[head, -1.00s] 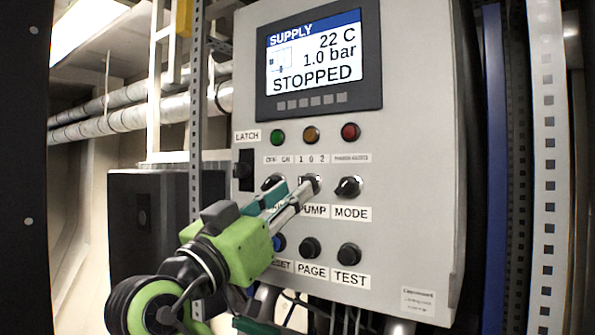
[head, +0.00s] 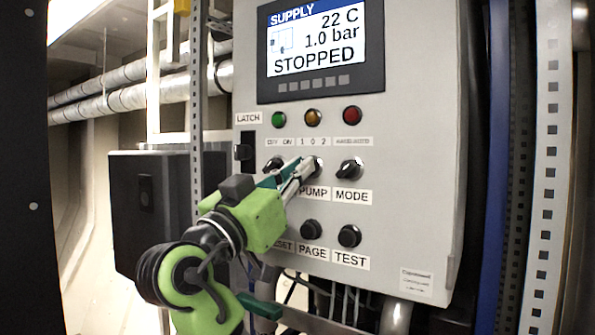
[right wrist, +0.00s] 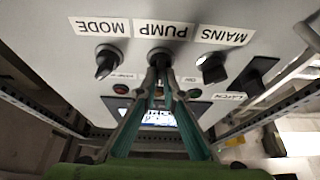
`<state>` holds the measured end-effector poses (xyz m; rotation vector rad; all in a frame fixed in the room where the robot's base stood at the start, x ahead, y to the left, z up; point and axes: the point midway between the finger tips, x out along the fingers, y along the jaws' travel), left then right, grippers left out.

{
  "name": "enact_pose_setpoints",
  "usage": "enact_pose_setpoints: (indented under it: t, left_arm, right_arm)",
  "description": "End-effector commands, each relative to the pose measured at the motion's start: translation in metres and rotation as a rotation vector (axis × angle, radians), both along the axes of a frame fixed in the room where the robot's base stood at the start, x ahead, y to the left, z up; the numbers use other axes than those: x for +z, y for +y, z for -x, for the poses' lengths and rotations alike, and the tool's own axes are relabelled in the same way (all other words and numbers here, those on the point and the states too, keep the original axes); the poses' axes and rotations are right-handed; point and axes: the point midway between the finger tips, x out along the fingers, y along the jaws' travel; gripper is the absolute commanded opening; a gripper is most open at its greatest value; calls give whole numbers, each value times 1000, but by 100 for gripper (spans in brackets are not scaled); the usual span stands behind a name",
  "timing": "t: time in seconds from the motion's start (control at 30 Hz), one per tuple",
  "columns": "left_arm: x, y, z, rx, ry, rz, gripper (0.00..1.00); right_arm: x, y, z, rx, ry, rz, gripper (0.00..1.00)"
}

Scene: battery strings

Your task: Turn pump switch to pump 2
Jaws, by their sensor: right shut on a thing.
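The pump switch (head: 318,165) is a black knob in the middle of the cabinet's switch row, above the PUMP label (head: 313,193) and below the "1 0 2" marks (head: 313,142). It also shows in the right wrist view (right wrist: 160,56), upside down. My right gripper (head: 309,168) reaches in from the lower left and is shut on the pump switch. Its two fingers (right wrist: 162,76) converge on the knob in the right wrist view. The fingers partly hide the knob, so I cannot tell which mark it points to.
The MODE switch (head: 349,169) sits close on the right, and the MAINS switch (right wrist: 213,70) on the other side. PAGE (head: 310,230) and TEST (head: 349,236) buttons are below. The display (head: 318,45) reads STOPPED. A perforated post (head: 196,100) stands left of the cabinet.

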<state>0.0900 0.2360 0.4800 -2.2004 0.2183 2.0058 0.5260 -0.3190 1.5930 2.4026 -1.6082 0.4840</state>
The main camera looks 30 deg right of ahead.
Motion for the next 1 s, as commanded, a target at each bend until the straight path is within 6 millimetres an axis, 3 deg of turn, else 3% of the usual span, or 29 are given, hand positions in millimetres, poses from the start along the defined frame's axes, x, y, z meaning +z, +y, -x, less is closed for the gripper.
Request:
enact_pose_setpoints:
  t: [0.5, 0.7, 1.0]
  left_arm:
    - [-63, 0, 1, -1, 1, 0, 24]
    - [-75, 0, 1, -1, 1, 0, 24]
    - [-79, 0, 1, -2, 1, 1, 24]
  right_arm:
    - [-6, 2, -1, 3, -279, -116, 0]
    - [-2, 2, -1, 3, -436, -181, 0]
    - [1, 1, -1, 0, -625, -259, 0]
